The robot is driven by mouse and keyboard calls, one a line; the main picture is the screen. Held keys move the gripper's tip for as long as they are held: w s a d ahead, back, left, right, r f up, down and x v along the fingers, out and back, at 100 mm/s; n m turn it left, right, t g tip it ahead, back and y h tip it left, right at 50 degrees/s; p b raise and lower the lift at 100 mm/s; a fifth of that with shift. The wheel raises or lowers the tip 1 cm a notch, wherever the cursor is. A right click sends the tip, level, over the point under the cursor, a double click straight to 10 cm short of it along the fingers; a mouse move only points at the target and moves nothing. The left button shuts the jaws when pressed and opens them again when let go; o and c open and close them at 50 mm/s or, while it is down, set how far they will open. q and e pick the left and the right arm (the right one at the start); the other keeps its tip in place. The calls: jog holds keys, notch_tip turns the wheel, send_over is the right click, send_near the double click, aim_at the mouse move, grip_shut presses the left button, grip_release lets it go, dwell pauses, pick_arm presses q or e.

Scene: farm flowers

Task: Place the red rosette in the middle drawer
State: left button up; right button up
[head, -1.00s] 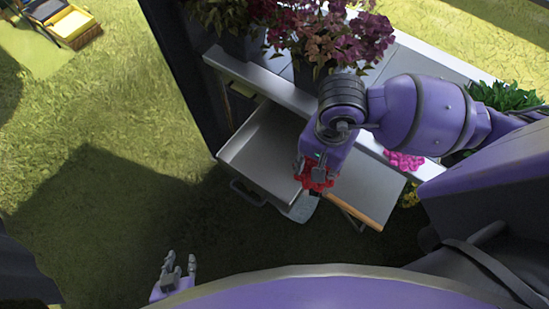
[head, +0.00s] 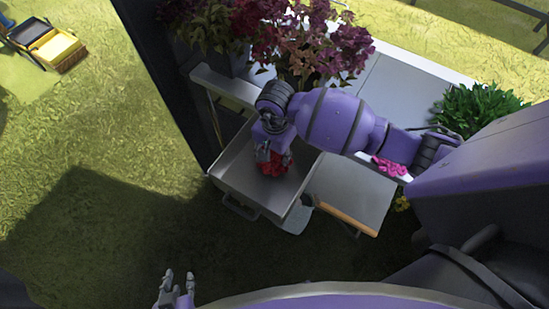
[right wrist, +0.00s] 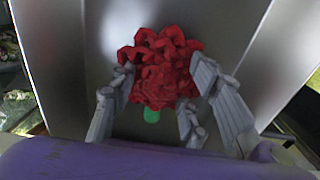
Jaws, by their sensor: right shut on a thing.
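The red rosette (head: 272,163) is in my right gripper (head: 274,158), which is over the open metal drawer (head: 228,176) in the head view. In the right wrist view the rosette (right wrist: 160,72) sits between the fingers of my right gripper (right wrist: 165,85), with a small green part at its near end. The drawer's grey floor (right wrist: 85,50) and walls lie behind it. I cannot tell whether the rosette touches the floor. My left gripper (head: 176,285) is low at the bottom left of the head view, away from the drawer; its fingers look apart and empty.
A grey board with a wooden edge (head: 348,213) is right of the drawer. Potted flowers (head: 310,45) stand on the counter behind, with a pink rosette (head: 388,166) and a green plant (head: 475,110) to the right.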

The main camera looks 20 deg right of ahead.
aim_at(274, 160)
jog(key=shift+w+f, duration=0.15)
jog(key=shift+f, duration=1.45)
jog(key=shift+f, duration=0.2)
jog(key=o, duration=1.1)
notch_tip(274, 160, up, 11)
jog(key=shift+r, duration=0.7)
jog(key=shift+a, duration=0.1)
